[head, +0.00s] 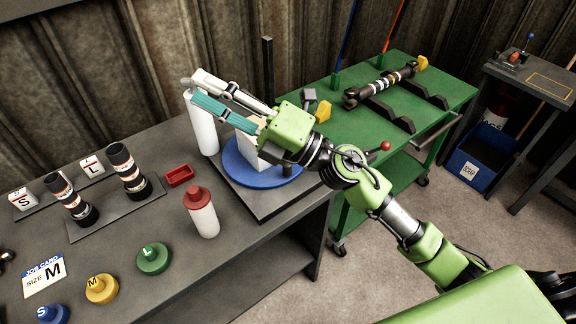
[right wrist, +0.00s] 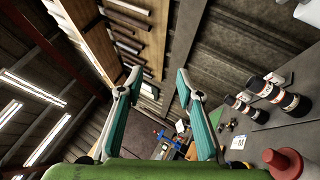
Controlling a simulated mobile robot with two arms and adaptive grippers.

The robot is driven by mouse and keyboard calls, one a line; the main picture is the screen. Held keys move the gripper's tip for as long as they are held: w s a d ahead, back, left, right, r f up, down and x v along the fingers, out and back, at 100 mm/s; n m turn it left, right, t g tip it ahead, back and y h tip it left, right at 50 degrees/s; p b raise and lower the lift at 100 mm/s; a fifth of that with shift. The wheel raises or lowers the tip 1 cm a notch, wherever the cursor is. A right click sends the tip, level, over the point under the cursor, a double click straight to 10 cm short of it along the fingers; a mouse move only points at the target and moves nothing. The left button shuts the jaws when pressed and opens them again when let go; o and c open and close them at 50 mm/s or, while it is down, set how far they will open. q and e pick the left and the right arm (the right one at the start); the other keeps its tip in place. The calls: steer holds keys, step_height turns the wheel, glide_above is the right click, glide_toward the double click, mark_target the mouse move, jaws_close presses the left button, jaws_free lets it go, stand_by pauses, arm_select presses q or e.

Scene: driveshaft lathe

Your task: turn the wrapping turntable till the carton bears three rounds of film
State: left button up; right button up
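The blue turntable (head: 236,173) sits on a dark plate at the right end of the grey bench. A pale carton (head: 246,151) stands on it, partly hidden behind my right gripper; I cannot tell how much film it bears. A short dark peg (head: 287,170) stands near the turntable's front right edge. A white roll (head: 202,130), likely the film, stands upright left of the turntable. My right gripper (head: 192,90) is above the carton, fingers pointing left past the top of the roll. In the right wrist view its fingers (right wrist: 158,78) are apart with nothing between. My left gripper is not seen.
A white bottle with a red cap (head: 201,212) and a red tray (head: 180,175) stand left of the turntable. A dark post (head: 267,72) rises behind it. A green cart (head: 400,100) with a shaft stands at right. A red-knobbed lever (head: 385,146) is near my forearm.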

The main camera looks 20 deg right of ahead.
steer(key=s+a+f+n+g, duration=0.2)
steer(key=a+n+g, duration=0.1)
steer(key=n+g, duration=0.25)
steer(key=n+g+h, duration=0.4)
steer(key=n+h, duration=0.3)
steer(key=h, duration=0.9)
glide_toward(287, 167)
steer(key=p+x, duration=0.1)
steer(key=x, duration=0.2)
steer(key=p+x, duration=0.1)
steer(key=x, duration=0.3)
steer(key=p+x, duration=0.1)
steer(key=x, duration=0.3)
steer(key=shift+w+d+f, duration=0.2)
steer(key=shift+w+d, duration=0.15)
steer(key=shift+w, duration=0.1)
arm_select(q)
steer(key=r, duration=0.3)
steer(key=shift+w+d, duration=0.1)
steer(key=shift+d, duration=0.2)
arm_select(e)
jaws_close()
